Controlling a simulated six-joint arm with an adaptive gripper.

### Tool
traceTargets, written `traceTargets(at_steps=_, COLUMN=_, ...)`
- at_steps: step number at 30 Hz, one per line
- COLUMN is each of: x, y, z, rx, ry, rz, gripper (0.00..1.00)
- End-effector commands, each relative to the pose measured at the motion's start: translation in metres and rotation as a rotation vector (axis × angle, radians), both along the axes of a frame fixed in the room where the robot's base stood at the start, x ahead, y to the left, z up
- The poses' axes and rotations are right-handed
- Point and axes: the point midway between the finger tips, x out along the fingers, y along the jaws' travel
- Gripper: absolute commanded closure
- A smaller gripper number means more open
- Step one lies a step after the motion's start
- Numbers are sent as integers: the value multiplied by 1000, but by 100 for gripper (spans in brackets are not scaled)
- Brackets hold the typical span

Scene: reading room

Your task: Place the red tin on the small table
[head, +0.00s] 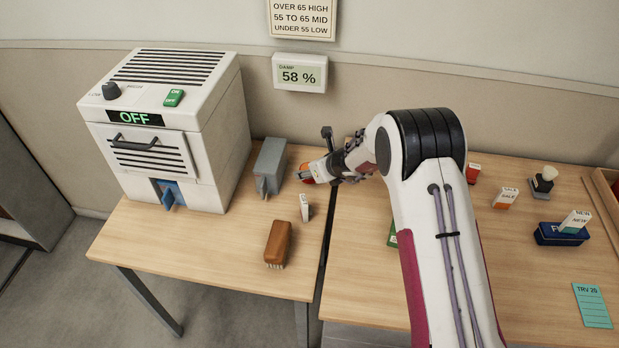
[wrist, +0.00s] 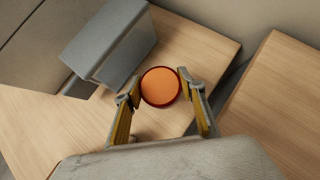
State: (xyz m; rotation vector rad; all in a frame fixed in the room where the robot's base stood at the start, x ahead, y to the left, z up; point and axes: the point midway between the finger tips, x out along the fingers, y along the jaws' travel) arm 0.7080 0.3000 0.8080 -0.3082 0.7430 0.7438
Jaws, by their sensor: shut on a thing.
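The red tin (wrist: 160,87) is round, with an orange top, and sits between the two fingers of my gripper (wrist: 160,93) in the wrist view. My gripper is shut on it. In the head view my gripper (head: 320,170) is at the right edge of the left table (head: 200,245), which seems to be the small table. The tin shows there only as a small red and orange patch (head: 305,171), partly hidden by the fingers. It is over the left table, beside the grey box (head: 270,163). I cannot tell whether it touches the tabletop.
A white machine reading OFF (head: 165,130) fills the left table's back. A brown brush (head: 278,243) and a small white-labelled item (head: 304,207) are nearer the front. A narrow gap separates the right table (head: 530,275), which holds several small items.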

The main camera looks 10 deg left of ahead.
Motion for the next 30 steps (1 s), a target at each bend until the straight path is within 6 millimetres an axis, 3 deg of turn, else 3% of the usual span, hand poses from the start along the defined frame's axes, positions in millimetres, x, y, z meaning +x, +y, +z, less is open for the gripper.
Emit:
traceTargets(at_steps=10, x=0, y=0, z=-32, rx=0, ry=2, rz=-1, gripper=87)
traceTargets(at_steps=26, x=0, y=0, z=-37, rx=1, ry=1, rz=-1, gripper=87)
traceTargets(at_steps=27, x=0, y=0, z=-37, rx=0, ry=1, rz=-1, gripper=53)
traceTargets(at_steps=28, x=0, y=0, z=-37, rx=0, ry=1, rz=-1, gripper=45)
traceTargets(at_steps=30, x=0, y=0, z=-37, rx=0, ry=1, rz=-1, gripper=44)
